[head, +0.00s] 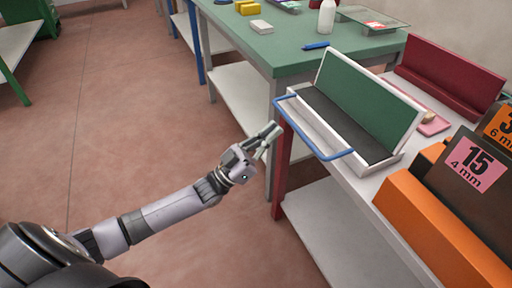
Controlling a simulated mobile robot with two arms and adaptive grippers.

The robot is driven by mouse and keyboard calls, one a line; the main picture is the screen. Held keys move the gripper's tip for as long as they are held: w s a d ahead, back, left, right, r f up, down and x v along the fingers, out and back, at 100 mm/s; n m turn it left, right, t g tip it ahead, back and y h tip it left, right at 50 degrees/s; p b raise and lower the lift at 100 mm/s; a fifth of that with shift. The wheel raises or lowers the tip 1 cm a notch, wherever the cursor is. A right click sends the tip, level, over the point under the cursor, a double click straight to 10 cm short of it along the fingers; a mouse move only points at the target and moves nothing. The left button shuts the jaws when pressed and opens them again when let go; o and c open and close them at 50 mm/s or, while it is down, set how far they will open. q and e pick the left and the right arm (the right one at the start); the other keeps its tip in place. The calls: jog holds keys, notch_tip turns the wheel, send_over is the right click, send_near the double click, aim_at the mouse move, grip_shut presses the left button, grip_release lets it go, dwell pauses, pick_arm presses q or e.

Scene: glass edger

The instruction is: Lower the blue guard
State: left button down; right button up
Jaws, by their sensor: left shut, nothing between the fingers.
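The blue guard (298,130) is a blue bar, bent at both ends, along the front of a white-framed machine (390,164) with a green sloping back panel (368,98). The bar sticks out past the bench's front edge. My left gripper (270,138) is shut and empty. In the picture it is just left of the bar, and a gap shows between them. How far apart they are in depth I cannot tell. My right gripper is not in view.
A green-topped table (285,48) with a bottle (326,17) and a blue pen-like item (316,46) stands behind. Orange machines (440,235) are at the right, a dark red one (450,75) at the back right.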

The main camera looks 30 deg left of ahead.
pick_arm(q)
jog(key=f, duration=0.1)
jog(key=s+a+f, duration=0.2)
jog(key=f, duration=0.1)
jog(key=shift+s+f, duration=0.1)
jog(key=shift+s, duration=0.15)
